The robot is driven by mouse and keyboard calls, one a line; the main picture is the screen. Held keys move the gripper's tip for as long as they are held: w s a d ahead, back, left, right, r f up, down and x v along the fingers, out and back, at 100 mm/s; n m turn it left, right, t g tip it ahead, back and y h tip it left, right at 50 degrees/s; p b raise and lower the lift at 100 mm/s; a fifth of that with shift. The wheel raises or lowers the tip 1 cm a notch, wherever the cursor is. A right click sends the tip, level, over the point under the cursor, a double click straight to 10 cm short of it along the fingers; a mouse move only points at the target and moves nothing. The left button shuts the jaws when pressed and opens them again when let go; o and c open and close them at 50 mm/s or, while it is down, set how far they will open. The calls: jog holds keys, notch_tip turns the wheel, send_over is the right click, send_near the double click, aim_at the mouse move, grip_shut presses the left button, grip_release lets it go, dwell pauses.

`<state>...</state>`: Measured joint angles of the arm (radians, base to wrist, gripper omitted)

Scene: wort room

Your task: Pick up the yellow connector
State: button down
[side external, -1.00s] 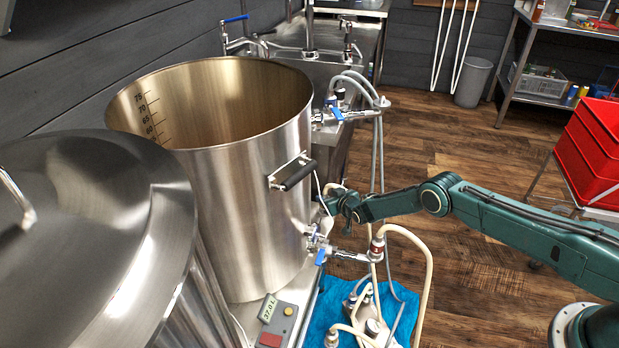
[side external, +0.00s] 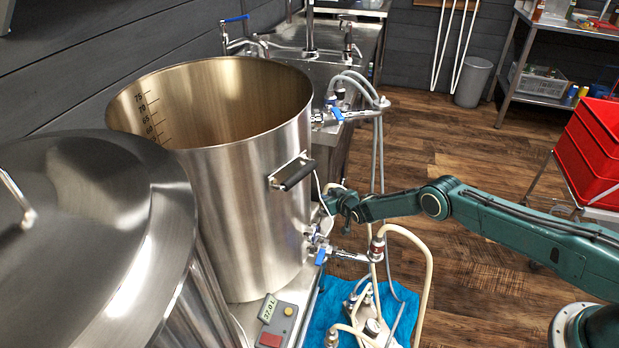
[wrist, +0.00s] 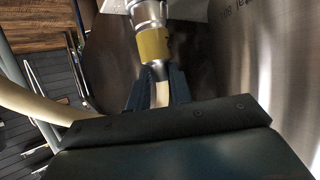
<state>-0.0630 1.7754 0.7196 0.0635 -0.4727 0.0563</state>
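The yellow connector (wrist: 155,43) is a yellow band between silvery metal ends, seen in the wrist view just beyond my fingertips. A pale hose (wrist: 162,94) runs from its near end back between my fingers. My gripper (wrist: 158,76) is open, with one dark finger on each side of the connector's lower metal end and the hose. I cannot tell whether either finger touches them. In the side view my gripper (side external: 335,203) is beside the large steel kettle (side external: 235,185), below its handle; the connector cannot be made out there.
The kettle's wall is close on the right in the wrist view. A valve with blue handles (side external: 320,250) and a looping pale hose (side external: 428,265) are near my gripper. A blue cloth (side external: 325,312) with fittings lies below. Red crates (side external: 590,150) stand at the right.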

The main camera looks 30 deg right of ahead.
jog(key=shift+r, duration=0.3)
notch_tip(320, 180, up, 20)
jog(key=shift+f, duration=0.25)
dwell(0.8)
jog(key=shift+r, duration=0.1)
dwell(0.5)
